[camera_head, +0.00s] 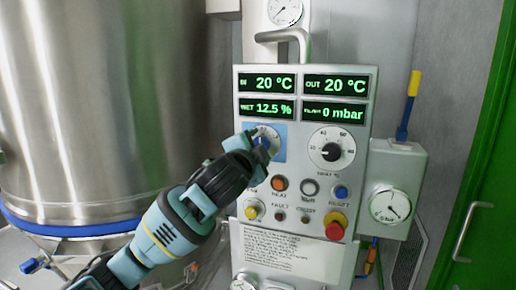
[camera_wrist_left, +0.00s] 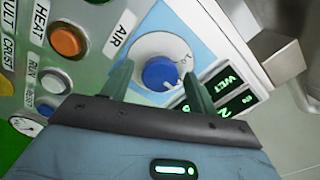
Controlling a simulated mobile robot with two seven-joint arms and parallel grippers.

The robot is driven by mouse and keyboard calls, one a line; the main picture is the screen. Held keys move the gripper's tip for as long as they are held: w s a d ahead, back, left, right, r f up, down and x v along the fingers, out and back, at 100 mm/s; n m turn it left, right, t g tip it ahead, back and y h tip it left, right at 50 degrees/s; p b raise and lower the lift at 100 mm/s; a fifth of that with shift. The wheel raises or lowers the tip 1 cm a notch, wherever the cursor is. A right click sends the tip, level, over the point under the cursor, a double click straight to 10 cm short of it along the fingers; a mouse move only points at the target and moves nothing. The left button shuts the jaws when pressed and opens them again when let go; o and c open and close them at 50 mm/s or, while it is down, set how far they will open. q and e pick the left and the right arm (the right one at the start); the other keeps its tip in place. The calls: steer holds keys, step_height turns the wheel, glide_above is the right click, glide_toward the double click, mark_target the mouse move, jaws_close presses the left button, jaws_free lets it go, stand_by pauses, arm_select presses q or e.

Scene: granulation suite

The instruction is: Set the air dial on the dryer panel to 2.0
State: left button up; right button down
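The air dial (camera_wrist_left: 153,48) is a white round scale with a blue knob (camera_wrist_left: 162,73), on a light blue plate labelled AIR (camera_wrist_left: 119,35). A white mark on the knob points to the lower right in the wrist view; the scale figures are too small to read. In the head view the dial (camera_head: 268,134) is partly hidden behind my left gripper (camera_head: 252,143). In the wrist view my left gripper (camera_wrist_left: 158,72) is open, one finger on each side of the knob. A gap shows at the left finger; contact at the right finger cannot be told. My right gripper is not in view.
The dryer panel (camera_head: 240,90) has green displays (camera_head: 267,83) above the dial and a larger black-knobbed dial (camera_head: 331,152) to its right. Below are several buttons and a red emergency stop (camera_head: 336,226). A steel vessel (camera_head: 100,100) stands left, a green door frame (camera_head: 490,150) right.

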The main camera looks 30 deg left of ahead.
arm_select(q)
steer(key=shift+s, duration=0.1)
steer(key=v, duration=0.7)
steer(key=shift+s, duration=0.3)
stand_by(0.5)
steer(key=s+d+f+n+g+h, duration=0.1)
steer(key=d+f+g+h, duration=0.2)
steer(key=f, duration=1.4)
steer(key=s+d+f+n+g+h, duration=0.1)
steer(key=s+d+f+h, duration=0.3)
steer(key=f, duration=1.2)
steer(key=s+d+f+n+g, duration=0.2)
steer(key=s+f+n, duration=0.1)
steer(key=s+f, duration=0.8)
steer(key=s+d+f+n+g, duration=0.1)
steer(key=s+d+f+n, duration=0.1)
steer(key=s+f, duration=0.9)
steer(key=shift+s+d+f+n+g+y, duration=0.15)
steer(key=shift+d+f+n+g+y, duration=0.25)
steer(key=shift+d+f, duration=0.3)
steer(key=shift+r, duration=0.1)
